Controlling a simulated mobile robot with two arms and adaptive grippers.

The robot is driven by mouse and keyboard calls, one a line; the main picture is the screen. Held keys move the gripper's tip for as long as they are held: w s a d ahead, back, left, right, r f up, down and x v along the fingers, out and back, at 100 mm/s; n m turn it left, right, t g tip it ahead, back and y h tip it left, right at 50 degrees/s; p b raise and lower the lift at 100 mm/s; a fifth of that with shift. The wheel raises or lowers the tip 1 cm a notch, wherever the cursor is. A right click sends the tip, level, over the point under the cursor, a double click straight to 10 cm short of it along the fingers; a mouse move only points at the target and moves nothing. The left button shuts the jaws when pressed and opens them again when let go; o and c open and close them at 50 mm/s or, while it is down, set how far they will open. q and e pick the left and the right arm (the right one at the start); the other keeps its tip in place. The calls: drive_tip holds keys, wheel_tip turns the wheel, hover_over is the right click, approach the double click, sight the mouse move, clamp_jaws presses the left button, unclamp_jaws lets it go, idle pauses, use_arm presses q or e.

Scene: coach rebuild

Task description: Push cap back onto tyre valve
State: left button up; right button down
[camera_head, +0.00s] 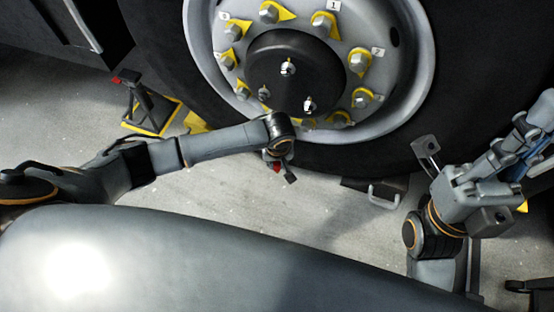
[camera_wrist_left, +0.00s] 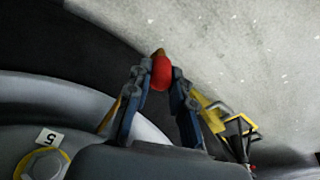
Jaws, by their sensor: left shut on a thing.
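My left gripper (camera_head: 284,172) is below the wheel hub, in front of the tyre's lower part, mostly hidden by its own wrist. In the left wrist view its fingers are closed on a small red cap (camera_wrist_left: 161,73). A bit of the red cap also shows in the head view (camera_head: 276,167). The tyre (camera_head: 165,50) is large and black around a grey rim (camera_head: 418,60). I cannot make out the tyre valve in either view. My right gripper (camera_head: 537,122) is at the right edge, away from the wheel; its finger gap is unclear.
Wheel nuts (camera_head: 323,27) with yellow pointers ring the black hub (camera_head: 270,50). A jack stand (camera_head: 150,108) with a yellow base stands at the left; it also shows in the left wrist view (camera_wrist_left: 240,127). The grey floor (camera_head: 330,215) below the tyre is largely clear.

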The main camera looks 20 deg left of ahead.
use_arm(q)
drive_tip(key=o, duration=0.9)
drive_tip(key=r, duration=0.4)
drive_tip(key=s+r, duration=0.1)
drive_tip(key=r, duration=0.7)
drive_tip(key=shift+s+d, duration=0.3)
drive_tip(key=shift+d, duration=0.05)
